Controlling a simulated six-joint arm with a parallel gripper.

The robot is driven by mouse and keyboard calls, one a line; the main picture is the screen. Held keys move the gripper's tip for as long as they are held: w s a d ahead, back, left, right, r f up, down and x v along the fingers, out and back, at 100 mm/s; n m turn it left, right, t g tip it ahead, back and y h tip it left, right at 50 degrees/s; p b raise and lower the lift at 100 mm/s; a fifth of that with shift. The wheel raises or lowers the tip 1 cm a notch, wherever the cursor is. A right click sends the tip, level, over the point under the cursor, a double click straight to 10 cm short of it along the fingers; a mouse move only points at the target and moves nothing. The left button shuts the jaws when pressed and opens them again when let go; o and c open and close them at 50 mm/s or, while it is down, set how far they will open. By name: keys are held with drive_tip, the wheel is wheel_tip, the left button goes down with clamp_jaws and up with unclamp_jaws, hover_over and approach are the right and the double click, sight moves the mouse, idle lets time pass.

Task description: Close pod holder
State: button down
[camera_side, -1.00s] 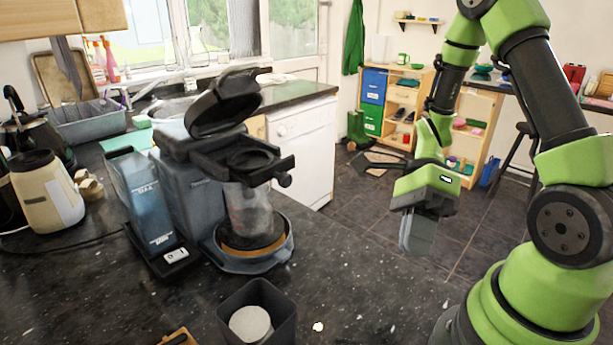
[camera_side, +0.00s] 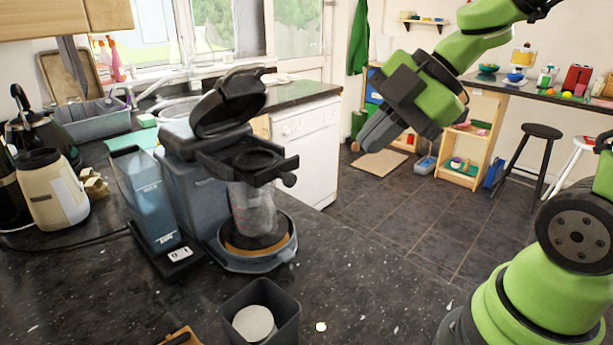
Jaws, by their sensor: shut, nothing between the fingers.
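The coffee machine (camera_side: 190,190) stands on the dark counter. Its pod holder (camera_side: 255,160) sticks out at the front, with a dark handle knob at its right end. The machine's black lid (camera_side: 228,105) is raised and tilted open above the holder. A clear cup (camera_side: 254,208) stands below the holder on the round drip tray (camera_side: 262,258). My gripper (camera_side: 368,145) is shut and empty. In the picture it is to the right of the pod holder and about level with it, with its fingers pointing down and left, apart from the machine.
A dark square container (camera_side: 283,308) with a light round thing inside stands at the front of the counter. A cream kettle (camera_side: 52,188) and small wooden blocks (camera_side: 94,184) are at left. The counter right of the machine is mostly bare.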

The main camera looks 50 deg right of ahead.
sight(281, 170)
drive_tip(key=w+a+f, duration=0.3)
drive_tip(key=w+f, duration=0.5)
drive_tip(key=shift+w+a, duration=0.3)
drive_tip(key=shift+a, duration=0.05)
idle(0.3)
drive_tip(key=shift+w, duration=2.45)
